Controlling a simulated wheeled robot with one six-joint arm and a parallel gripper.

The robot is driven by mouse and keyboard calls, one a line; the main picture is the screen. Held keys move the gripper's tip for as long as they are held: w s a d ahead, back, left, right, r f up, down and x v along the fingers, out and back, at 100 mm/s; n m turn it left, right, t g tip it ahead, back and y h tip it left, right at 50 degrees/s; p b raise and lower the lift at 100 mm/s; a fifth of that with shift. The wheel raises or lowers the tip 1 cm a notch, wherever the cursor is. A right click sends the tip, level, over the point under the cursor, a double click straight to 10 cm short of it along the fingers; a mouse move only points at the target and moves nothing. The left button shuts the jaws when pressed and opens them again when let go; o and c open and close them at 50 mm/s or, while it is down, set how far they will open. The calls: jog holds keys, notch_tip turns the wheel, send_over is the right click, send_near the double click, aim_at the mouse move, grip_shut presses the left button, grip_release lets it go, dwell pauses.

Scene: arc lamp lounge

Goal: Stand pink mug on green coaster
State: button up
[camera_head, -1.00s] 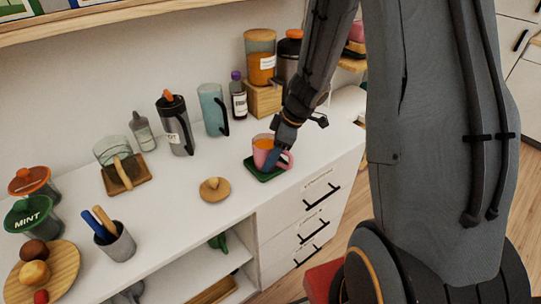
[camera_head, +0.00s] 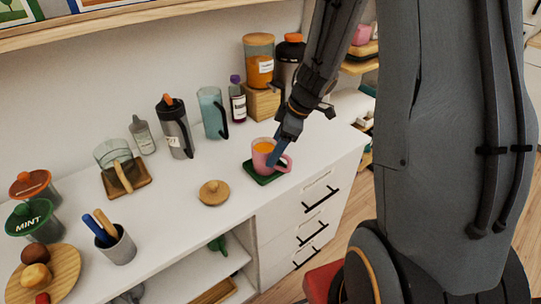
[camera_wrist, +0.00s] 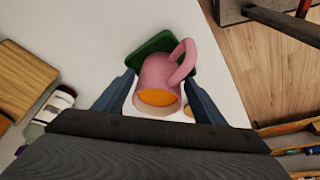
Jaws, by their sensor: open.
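The pink mug (camera_head: 262,158) holds something orange and stands upright on the green coaster (camera_head: 258,180) near the front edge of the white counter. The mug's handle points right in the head view. In the wrist view the mug (camera_wrist: 153,75) sits between my gripper's two blue fingers, with the green coaster (camera_wrist: 146,47) beneath it. My gripper (camera_head: 274,157) is open at the mug's upper rim. The fingers show a gap to the mug on both sides in the wrist view. The coaster's middle is hidden under the mug.
A round wooden lid (camera_head: 214,193) lies left of the coaster. A teal tumbler (camera_head: 213,112), a dark travel cup (camera_head: 175,128) and a purple-capped bottle (camera_head: 237,98) stand behind. Drawers (camera_head: 305,210) are below the counter's front edge.

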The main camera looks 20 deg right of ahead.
jog(key=w+d+r+m+t+h, duration=0.1)
jog(key=w+r+m+t+h, duration=0.15)
jog(key=r, duration=0.35)
jog(key=w+d+r+m+t+h, duration=0.1)
jog(key=r+m+t, duration=0.15)
jog(key=r, duration=0.25)
jog(key=s+m+g, duration=0.1)
jog(key=s, duration=0.1)
jog(key=s+f+m+h, duration=0.1)
jog(key=s+m, duration=0.1)
jog(key=s, duration=0.1)
jog(key=s+d+m+g+h, duration=0.1)
jog(key=s, duration=0.2)
jog(key=shift+d+f+m+g, duration=0.1)
jog(key=shift+f+m+g, duration=0.2)
jog(key=shift+m, duration=0.1)
jog(key=s+a+f+m+g+y, duration=0.1)
jog(key=s+a+f+m+g, duration=0.1)
jog(key=s+a, duration=0.4)
jog(key=s+g, duration=0.1)
jog(key=s, duration=0.4)
jog(key=shift+s+m+g, duration=0.2)
jog(key=shift+m+g, duration=0.2)
